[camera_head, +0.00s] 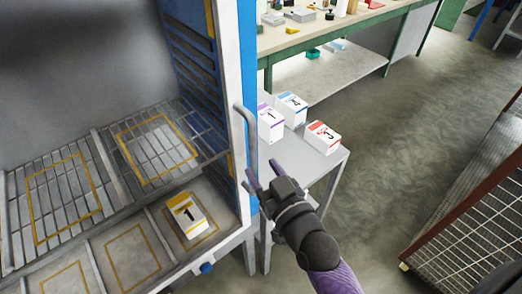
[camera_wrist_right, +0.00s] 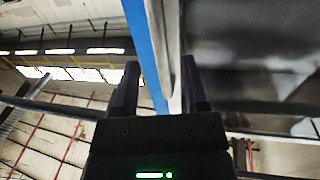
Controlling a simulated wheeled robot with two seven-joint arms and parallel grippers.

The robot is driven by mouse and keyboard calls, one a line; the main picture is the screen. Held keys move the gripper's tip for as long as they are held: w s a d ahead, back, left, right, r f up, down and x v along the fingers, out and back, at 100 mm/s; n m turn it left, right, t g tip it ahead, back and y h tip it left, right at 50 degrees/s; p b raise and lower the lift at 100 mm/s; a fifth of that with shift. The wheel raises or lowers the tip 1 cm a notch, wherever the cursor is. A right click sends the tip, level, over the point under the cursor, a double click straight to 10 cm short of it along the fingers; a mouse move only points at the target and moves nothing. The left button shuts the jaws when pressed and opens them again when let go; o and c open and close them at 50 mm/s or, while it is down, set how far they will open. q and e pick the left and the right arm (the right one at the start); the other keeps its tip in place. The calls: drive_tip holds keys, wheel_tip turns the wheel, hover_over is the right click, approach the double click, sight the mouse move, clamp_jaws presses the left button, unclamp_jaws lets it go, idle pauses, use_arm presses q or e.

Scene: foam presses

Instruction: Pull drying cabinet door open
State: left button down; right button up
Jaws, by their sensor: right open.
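The drying cabinet (camera_head: 231,60) fills the left of the head view, with a pale front frame and blue side. Its wire racks and a box marked 1 (camera_head: 187,216) show inside; I cannot tell whether glass covers them. The pale door frame appears to lie against the cabinet front. A grey vertical handle (camera_head: 251,130) stands on its right edge. My right gripper (camera_head: 262,177) is open at the handle's lower part. In the right wrist view, a grey bar (camera_wrist_right: 173,50) shows between the two fingers; contact cannot be told. My left gripper is not in view.
A small grey table (camera_head: 315,163) with several numbered boxes stands right behind my right gripper. A green-framed workbench (camera_head: 345,27) is at the back. A wire-mesh cart (camera_head: 470,225) stands at right. The floor between is clear.

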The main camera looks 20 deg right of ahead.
sight(255, 159)
drive_tip(key=w, duration=0.5)
drive_tip(key=shift+a, duration=0.4)
drive_tip(key=shift+s, duration=0.1)
clamp_jaws()
idle(0.5)
idle(0.4)
